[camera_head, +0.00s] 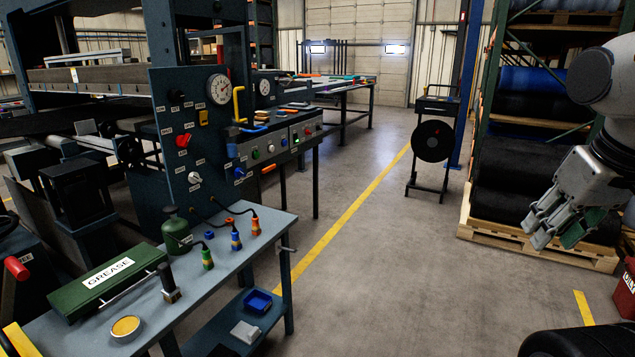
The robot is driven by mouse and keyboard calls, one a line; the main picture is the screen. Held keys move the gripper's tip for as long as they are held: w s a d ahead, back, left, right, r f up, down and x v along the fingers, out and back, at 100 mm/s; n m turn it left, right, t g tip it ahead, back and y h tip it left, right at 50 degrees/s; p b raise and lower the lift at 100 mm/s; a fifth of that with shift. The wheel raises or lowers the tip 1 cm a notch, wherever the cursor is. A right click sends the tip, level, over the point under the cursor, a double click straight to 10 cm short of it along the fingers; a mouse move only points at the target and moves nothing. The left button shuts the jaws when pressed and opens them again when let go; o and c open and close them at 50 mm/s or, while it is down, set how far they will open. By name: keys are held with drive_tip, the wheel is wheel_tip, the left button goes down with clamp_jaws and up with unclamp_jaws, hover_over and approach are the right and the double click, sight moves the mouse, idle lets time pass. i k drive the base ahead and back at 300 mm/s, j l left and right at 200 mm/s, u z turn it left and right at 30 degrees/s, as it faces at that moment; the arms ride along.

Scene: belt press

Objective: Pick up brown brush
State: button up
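A small upright item with a dark handle and a brown lower part (169,285) stands on the grey bench at the lower left. It looks like the brown brush, but its bristles are too small to make out. My gripper (556,228) hangs at the right, high over the floor and far from the bench. Its fingers point down and to the left, with dark green at the tips. Nothing touches the brush.
The press control panel (195,130) rises behind. A pallet rack (540,245) stands behind my gripper. The middle floor is clear.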

sight(261, 116)
drive_tip(key=i+l+z, duration=0.25)
drive_tip(key=i+z, duration=0.2)
drive_tip(key=i, duration=0.15)
drive_tip(key=i+z, duration=0.45)
drive_tip(key=i, duration=0.15)
drive_tip(key=i+u, duration=0.25)
drive_tip(key=i, duration=0.25)
drive_tip(key=i+u, duration=0.2)
drive_tip(key=i, duration=0.25)
drive_tip(key=i+l+u, duration=0.25)
drive_tip(key=i, duration=0.25)
drive_tip(key=i+l+u, duration=0.2)
drive_tip(key=i, duration=0.25)
drive_tip(key=i+j+u, duration=0.2)
drive_tip(key=i+u, duration=0.7)
drive_tip(key=i+l+u, duration=0.1)
drive_tip(key=i+u, duration=0.35)
drive_tip(key=i+j, duration=0.25)
drive_tip(key=i, duration=0.25)
drive_tip(key=i+j+u, duration=0.1)
drive_tip(key=i+j, duration=0.2)
drive_tip(key=i, duration=0.2)
